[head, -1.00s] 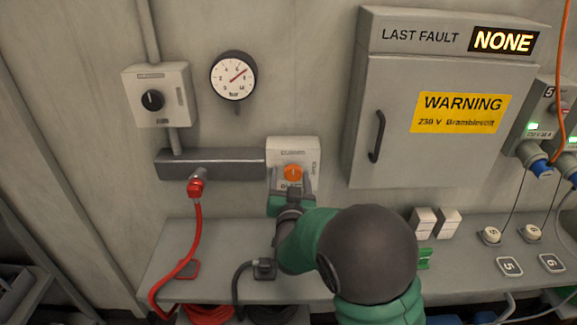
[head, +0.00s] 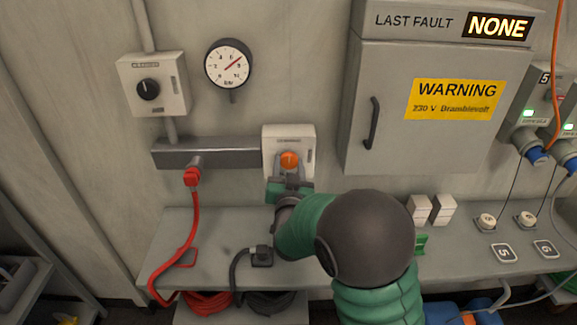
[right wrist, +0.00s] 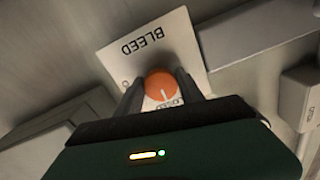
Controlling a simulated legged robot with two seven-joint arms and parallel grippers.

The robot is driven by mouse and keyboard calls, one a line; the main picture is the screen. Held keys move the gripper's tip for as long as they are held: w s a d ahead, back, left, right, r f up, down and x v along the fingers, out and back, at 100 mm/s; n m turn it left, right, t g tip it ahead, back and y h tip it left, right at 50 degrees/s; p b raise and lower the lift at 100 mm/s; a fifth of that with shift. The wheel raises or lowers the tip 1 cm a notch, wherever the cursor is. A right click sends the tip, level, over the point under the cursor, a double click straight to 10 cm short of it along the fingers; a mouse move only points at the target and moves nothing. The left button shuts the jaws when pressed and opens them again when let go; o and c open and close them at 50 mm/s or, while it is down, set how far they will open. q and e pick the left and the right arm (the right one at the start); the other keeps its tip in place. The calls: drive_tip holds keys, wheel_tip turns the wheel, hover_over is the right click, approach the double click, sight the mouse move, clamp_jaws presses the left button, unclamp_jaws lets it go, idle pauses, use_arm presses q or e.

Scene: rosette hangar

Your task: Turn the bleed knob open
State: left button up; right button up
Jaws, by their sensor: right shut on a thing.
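The orange bleed knob (head: 289,160) sits on a white plate (head: 302,140) on the wall, right of the grey manifold bar. In the right wrist view the orange knob (right wrist: 161,86) shows between the two dark fingers, on the plate (right wrist: 170,40) lettered BLEED. A pale pointer line is on the knob's face. My right gripper (head: 288,172) reaches up to the knob from below and is shut on it; the wrist view shows the fingers (right wrist: 160,92) on either side. The lower part of the plate is hidden by the gripper. My left gripper is not in view.
A pressure gauge (head: 229,64) and a black rotary switch (head: 149,89) are on the wall at left. A red hose (head: 193,225) hangs from the manifold bar (head: 222,153). A grey cabinet (head: 430,150) stands close right of the plate. A shelf (head: 205,225) runs below.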

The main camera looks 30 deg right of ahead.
drive_tip(key=shift+f+m+b, duration=0.2)
drive_tip(key=shift+m+b, duration=0.6)
drive_tip(key=shift+b, duration=0.3)
drive_tip(key=m+b, duration=1.2)
drive_tip(key=b, duration=0.2)
drive_tip(key=shift+w+a, duration=0.1)
drive_tip(key=shift+a, duration=0.05)
drive_tip(key=shift+r+m+b, duration=0.15)
drive_tip(key=shift+m+b, duration=0.8)
drive_tip(key=shift+m, duration=0.15)
drive_tip(key=shift+r+m+b, duration=0.1)
drive_tip(key=shift+m+b, duration=0.85)
drive_tip(key=shift+m, duration=0.15)
drive_tip(key=o, duration=1.4)
